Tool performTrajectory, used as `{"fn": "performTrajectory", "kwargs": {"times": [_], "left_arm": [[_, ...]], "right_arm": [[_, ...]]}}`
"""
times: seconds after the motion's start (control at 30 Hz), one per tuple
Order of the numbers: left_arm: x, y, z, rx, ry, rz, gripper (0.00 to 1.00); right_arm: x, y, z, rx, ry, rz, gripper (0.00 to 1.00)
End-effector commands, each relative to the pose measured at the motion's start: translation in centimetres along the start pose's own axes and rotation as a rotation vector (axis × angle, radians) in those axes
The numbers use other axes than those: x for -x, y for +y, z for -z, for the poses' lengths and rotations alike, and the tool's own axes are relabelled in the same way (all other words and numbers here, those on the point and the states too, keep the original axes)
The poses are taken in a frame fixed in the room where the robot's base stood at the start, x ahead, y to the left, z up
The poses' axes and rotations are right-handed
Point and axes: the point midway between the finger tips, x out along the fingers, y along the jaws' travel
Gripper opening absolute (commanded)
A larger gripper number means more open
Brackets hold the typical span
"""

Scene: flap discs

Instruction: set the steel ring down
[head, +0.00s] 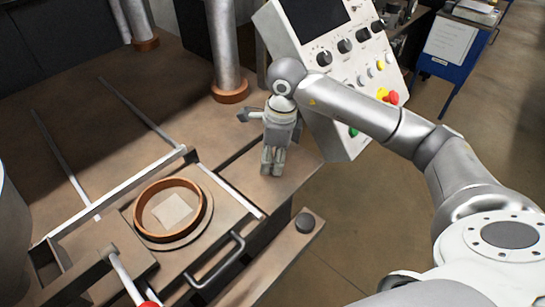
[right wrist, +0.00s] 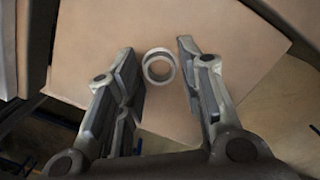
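The steel ring (right wrist: 147,66) is small and pale grey. In the right wrist view it lies flat on a tan-brown tabletop (right wrist: 215,95), between the fingertip ends of my right gripper (right wrist: 157,50). The fingers are apart, with a gap showing on each side of the ring, so they do not appear to grip it. In the head view my right gripper (head: 272,168) points down over the right end of the brown tabletop (head: 292,180), left of the control panel. The ring cannot be made out there. My left gripper is not in view.
A white control panel (head: 350,75) stands close beside my right arm. A steel column (head: 225,50) rises behind the gripper. To the left are a copper-coloured mould ring (head: 140,225) with a pale square inside, and a dark handle (head: 222,262). The table's right edge is close.

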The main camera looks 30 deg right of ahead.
Motion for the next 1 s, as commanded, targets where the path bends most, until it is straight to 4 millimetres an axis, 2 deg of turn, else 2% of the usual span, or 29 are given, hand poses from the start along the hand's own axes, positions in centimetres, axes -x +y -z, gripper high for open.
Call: {"fn": "performTrajectory", "kwargs": {"times": [0.47, 0.5, 0.57, 1.0], "left_arm": [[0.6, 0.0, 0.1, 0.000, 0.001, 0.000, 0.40], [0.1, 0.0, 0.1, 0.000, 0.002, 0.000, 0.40], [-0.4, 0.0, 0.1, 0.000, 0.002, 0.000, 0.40], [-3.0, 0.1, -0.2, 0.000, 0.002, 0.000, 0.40]], "right_arm": [[0.6, 0.0, 0.0, -0.001, 0.001, -0.001, 0.45], [0.7, -0.1, -0.1, 0.000, -0.001, 0.002, 0.45], [1.5, -0.1, -0.1, 0.000, -0.003, 0.004, 0.45], [9.8, -0.1, -0.1, 0.001, -0.003, 0.004, 0.45]]}}
